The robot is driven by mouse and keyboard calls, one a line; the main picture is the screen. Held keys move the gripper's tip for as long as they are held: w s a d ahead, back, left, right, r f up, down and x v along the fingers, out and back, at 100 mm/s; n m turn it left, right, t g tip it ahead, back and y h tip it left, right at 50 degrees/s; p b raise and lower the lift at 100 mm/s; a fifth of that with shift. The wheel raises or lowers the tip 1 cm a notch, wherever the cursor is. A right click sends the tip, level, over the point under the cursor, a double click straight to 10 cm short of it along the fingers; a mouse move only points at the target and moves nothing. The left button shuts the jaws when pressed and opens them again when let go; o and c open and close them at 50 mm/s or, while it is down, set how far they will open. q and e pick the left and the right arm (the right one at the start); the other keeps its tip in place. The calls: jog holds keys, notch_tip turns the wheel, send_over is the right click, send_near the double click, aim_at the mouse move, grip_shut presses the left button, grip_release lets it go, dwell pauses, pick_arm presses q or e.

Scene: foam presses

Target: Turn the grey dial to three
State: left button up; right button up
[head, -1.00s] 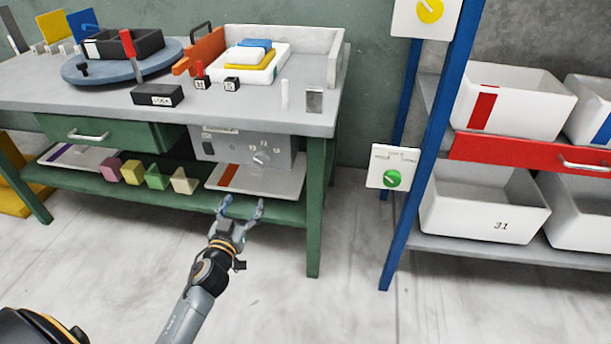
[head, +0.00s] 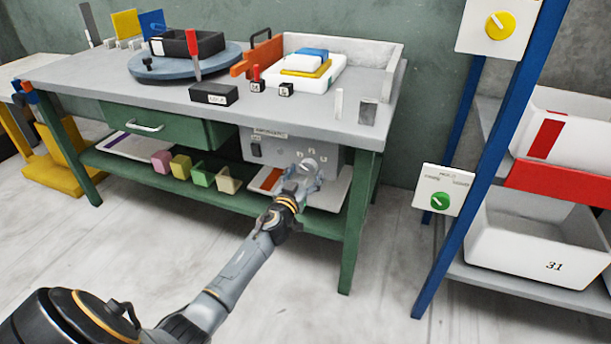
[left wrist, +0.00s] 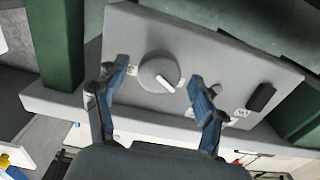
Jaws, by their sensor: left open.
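The grey dial (left wrist: 158,70) is round with a white pointer mark and sits on the face of a grey control panel (left wrist: 218,58). In the head view, the panel (head: 262,147) hangs under the workbench top, and the dial (head: 309,164) is partly hidden by my gripper. My left gripper (head: 303,178) is open in front of the panel. In the left wrist view, its two blue-tipped fingers stand on either side of the dial; I cannot tell whether they touch it. Small labels around the dial are too small to read. My right gripper is not in view.
A black switch (left wrist: 261,97) and a small knob are on the same panel. The green bench leg (head: 360,222) stands right of my gripper. A lower shelf holds a tray and several coloured blocks (head: 202,174). A green dial plate (head: 442,190) and yellow dial plate (head: 500,27) are on the blue rack.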

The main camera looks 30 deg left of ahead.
pick_arm(q)
jog(key=shift+w, duration=0.15)
jog(key=c, duration=1.2)
jog(key=shift+o, duration=0.3)
